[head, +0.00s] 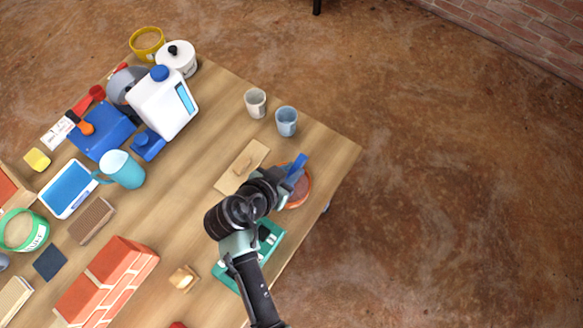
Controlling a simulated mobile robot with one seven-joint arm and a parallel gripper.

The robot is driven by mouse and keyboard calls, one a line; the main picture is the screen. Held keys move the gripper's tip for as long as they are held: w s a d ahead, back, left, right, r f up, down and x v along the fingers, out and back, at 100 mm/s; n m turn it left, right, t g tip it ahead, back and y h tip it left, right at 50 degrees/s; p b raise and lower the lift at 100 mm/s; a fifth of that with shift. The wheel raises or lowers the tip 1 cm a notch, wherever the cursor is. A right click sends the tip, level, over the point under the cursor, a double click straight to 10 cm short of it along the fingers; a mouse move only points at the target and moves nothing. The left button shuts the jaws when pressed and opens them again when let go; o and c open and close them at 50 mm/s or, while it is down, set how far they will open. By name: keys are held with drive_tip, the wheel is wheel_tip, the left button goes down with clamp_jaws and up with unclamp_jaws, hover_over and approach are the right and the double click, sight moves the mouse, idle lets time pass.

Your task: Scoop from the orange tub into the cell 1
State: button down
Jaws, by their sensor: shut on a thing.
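The orange tub (307,192) stands near the right edge of the table, partly hidden behind my gripper. My gripper (286,178) is over the tub, shut on a blue scoop (299,163). Only a blue part of the scoop shows above the tub; its lower end is hidden, so I cannot tell whether it touches the tub's contents. A green tray (274,233) with cells lies below the tub in the picture, partly covered by my arm. Its cell labels are not readable, so I cannot tell which is cell 1.
A wooden board (232,182) with a small block lies left of my gripper. A grey cup (255,103) and a blue cup (286,121) stand above. A brick block (107,280), a teal pitcher (122,170) and a white jug (163,103) crowd the left. The table's middle is clear.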

idle(0.4)
wheel_tip(320, 180, up, 6)
drive_tip(key=p, duration=0.5)
drive_tip(key=shift+f, duration=0.15)
